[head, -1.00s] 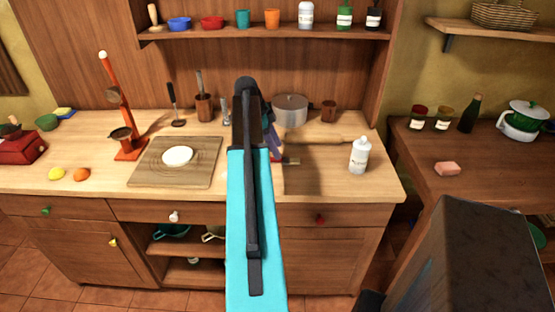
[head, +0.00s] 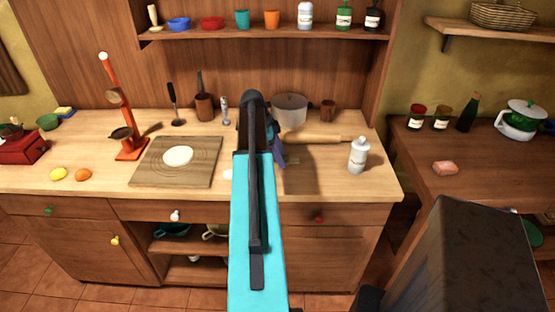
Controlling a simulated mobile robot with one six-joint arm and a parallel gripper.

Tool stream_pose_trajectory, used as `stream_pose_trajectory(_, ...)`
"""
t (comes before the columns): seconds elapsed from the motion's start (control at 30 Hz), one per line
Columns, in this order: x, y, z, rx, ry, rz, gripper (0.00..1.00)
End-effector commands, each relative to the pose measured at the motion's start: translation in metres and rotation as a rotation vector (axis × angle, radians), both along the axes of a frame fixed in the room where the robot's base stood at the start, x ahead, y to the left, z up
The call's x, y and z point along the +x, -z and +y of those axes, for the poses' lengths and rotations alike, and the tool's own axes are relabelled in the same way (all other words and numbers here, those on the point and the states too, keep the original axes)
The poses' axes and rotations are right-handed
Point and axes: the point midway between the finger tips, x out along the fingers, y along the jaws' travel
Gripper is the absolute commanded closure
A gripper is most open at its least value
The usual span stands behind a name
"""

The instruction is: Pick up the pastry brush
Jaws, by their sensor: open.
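My arm reaches away over the counter (head: 330,184), and its dark and turquoise links cover the middle of the view. My gripper (head: 279,154) is mostly hidden behind the arm; only a bluish-purple part shows at its right side, low over the counter. It is open. A small thing with a pale end (head: 292,161), which may be the pastry brush, lies in shadow just right of the gripper. The rest of it is hidden, so I cannot be sure what it is. I see nothing held.
A rolling pin (head: 315,137) lies behind, with a grey pot (head: 290,107) beyond it. A white bottle (head: 358,155) stands to the right. A wooden board (head: 207,172) with a pale round of dough (head: 178,156) lies left. An overhead shelf (head: 270,34) holds cups and bottles.

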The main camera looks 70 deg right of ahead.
Motion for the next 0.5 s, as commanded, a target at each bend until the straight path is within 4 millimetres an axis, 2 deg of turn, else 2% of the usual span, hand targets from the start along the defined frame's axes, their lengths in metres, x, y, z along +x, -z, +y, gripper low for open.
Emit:
stream_pose_trajectory(0.13,0.0003,-0.0002,0.0001,0.000,0.000,0.000,0.49)
stream_pose_trajectory(0.17,0.0004,-0.0002,0.0001,0.000,0.000,0.000,0.52)
stream_pose_trajectory(0.4,0.0007,-0.0002,0.0003,0.000,-0.001,0.000,0.93)
stream_pose_trajectory(0.5,0.0007,-0.0003,0.0004,0.000,-0.001,0.000,0.93)
